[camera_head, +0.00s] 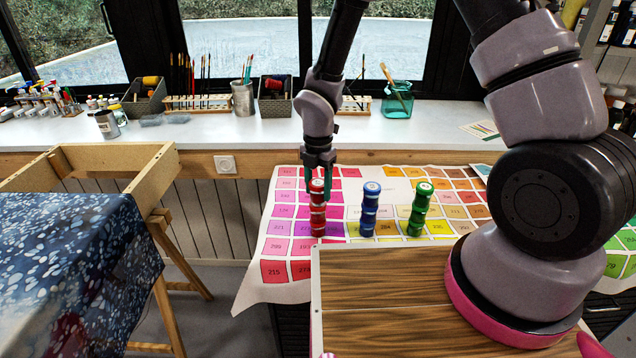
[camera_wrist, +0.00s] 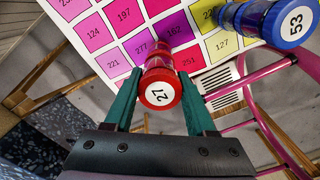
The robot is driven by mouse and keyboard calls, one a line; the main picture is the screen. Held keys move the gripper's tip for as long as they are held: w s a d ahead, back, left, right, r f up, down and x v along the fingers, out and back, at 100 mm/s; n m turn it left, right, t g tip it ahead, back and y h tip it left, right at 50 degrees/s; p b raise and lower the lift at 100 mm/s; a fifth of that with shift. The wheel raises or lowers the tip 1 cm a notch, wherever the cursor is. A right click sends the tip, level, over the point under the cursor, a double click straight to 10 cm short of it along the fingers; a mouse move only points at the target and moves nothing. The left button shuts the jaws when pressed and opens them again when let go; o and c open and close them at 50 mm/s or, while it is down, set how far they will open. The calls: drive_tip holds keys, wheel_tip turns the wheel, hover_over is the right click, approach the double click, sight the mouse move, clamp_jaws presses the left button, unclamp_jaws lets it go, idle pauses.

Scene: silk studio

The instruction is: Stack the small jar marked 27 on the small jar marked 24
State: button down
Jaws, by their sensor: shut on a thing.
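In the head view my gripper (camera_head: 318,188) holds the jar marked 27 (camera_head: 317,186) upright at the top of a red column. Below and in line with it are more red-lidded jar parts (camera_head: 317,222). I cannot see a gap between them. No number 24 is readable; the held jar hides the lid beneath it.
A blue-lidded column (camera_head: 369,210) stands to the right; its top jar, marked 53 (camera_wrist: 291,23), shows in the wrist view. A green-lidded column (camera_head: 419,210) stands further right. All are on a numbered colour chart (camera_head: 262,287). The chart's left part is clear.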

sight(318, 182)
drive_tip(key=shift+f, duration=0.6)
idle(0.4)
drive_tip(key=shift+c, duration=0.7)
unclamp_jaws()
wheel_tip(318, 182, up, 11)
drive_tip(key=shift+f, duration=0.2)
drive_tip(key=d+r+m+t, duration=0.2)
drive_tip(key=d+r+m, duration=0.55)
drive_tip(key=r, duration=0.25)
drive_tip(key=d+r+m+t, duration=0.1)
drive_tip(key=d+r+m, duration=0.6)
drive_tip(key=r+m, duration=0.15)
drive_tip(key=s+d+r+m+t+y, duration=0.1)
drive_tip(key=s+d+r+m+t, duration=0.1)
drive_tip(key=s+d+r+m, duration=0.2)
drive_tip(key=s+d+r+m+t+y, duration=0.1)
drive_tip(key=s+d+r+m, duration=0.3)
drive_tip(key=s+r+m, duration=0.4)
drive_tip(key=m+t, duration=0.1)
drive_tip(key=m, duration=0.3)
drive_tip(key=shift+s+d+r+m, duration=0.15)
drive_tip(key=shift+r+m, duration=0.05)
drive_tip(key=shift+m, duration=0.2)
